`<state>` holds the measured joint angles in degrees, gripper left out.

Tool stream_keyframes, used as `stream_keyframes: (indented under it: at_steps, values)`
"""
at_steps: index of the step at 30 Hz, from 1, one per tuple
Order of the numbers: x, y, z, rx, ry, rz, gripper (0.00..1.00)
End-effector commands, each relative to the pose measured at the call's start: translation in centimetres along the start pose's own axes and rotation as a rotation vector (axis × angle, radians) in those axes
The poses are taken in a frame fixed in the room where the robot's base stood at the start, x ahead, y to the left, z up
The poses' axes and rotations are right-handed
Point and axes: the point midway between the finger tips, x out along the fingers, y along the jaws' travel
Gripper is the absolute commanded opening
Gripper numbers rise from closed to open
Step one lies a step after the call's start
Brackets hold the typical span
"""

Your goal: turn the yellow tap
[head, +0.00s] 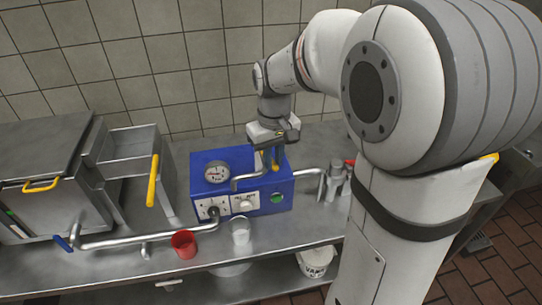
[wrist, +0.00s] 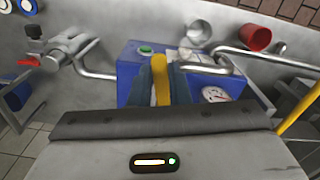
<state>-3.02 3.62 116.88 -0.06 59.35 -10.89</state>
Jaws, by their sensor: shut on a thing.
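The yellow tap (wrist: 161,80) stands upright on top of the blue machine (wrist: 128,70), between my gripper's two fingers in the wrist view. My gripper (wrist: 162,84) is shut on it, with one dark finger on each side. In the head view my gripper (head: 272,160) reaches down to the top of the blue machine (head: 284,190), and only a sliver of the yellow tap (head: 276,166) shows beside the fingers. The tap's base is hidden.
A pressure gauge (head: 216,172) and bent metal pipes are on the machine. A red cup (head: 184,243) and a metal cup (head: 240,231) stand in front. A metal fitting (head: 335,180) with a red part stands at right.

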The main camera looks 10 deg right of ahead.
Motion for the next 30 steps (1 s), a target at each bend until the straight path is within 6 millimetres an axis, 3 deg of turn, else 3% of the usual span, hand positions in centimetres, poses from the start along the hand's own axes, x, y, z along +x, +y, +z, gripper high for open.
stream_keyframes:
  at_steps: [9, 23, 24, 30]
  values:
    - [0.24, -0.56, 0.29, 0.097, -0.012, -0.001, 0.00]
    - [0.30, -0.67, 0.32, 0.110, -0.014, -0.002, 0.00]
    - [0.30, -0.67, 0.32, 0.110, -0.014, -0.002, 0.17]
    - [0.19, -0.66, 0.19, 0.109, -0.009, -0.002, 0.33]
